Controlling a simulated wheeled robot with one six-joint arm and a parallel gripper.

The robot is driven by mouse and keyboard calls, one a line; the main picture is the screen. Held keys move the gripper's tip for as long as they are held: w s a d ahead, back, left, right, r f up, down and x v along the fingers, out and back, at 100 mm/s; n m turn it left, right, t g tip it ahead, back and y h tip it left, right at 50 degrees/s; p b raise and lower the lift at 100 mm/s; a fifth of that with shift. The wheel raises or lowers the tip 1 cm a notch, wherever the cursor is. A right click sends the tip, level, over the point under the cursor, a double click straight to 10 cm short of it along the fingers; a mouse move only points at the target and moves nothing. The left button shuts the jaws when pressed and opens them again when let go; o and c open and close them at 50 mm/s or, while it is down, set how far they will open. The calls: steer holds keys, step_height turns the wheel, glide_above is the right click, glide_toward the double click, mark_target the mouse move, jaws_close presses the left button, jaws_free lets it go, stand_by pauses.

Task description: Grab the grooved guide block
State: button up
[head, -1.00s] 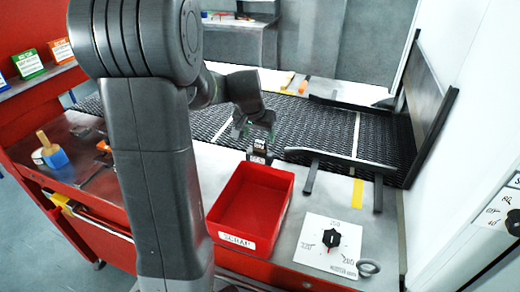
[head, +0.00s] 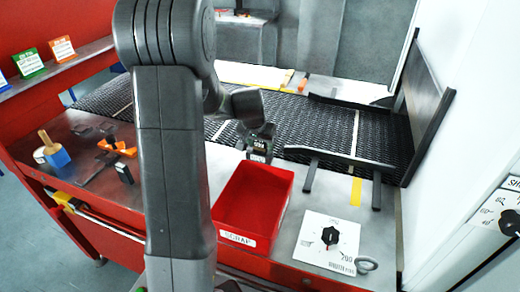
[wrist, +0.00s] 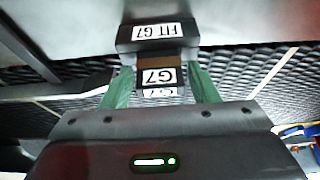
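The likely grooved guide block (wrist: 160,74) is a small dark block with a brown top and a white G7 label. It sits between the green fingers of my gripper (wrist: 160,78) in the wrist view. The fingers flank it closely, but I cannot tell whether they press on it. A dark piece labelled FIT G7 (wrist: 155,35) stands directly beyond it. In the head view my gripper (head: 259,132) is low over the labelled block (head: 260,147), at the belt's near edge behind the red bin. Its fingers are hard to see there, and no groove is clear.
The red SCRAP bin (head: 224,224) stands just in front. A white dial plate (head: 312,254), a ring (head: 366,264) and dark rails (head: 340,158) are to the right. The black mesh belt (head: 300,125) runs behind.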

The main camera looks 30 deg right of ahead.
steer(key=c, duration=0.8)
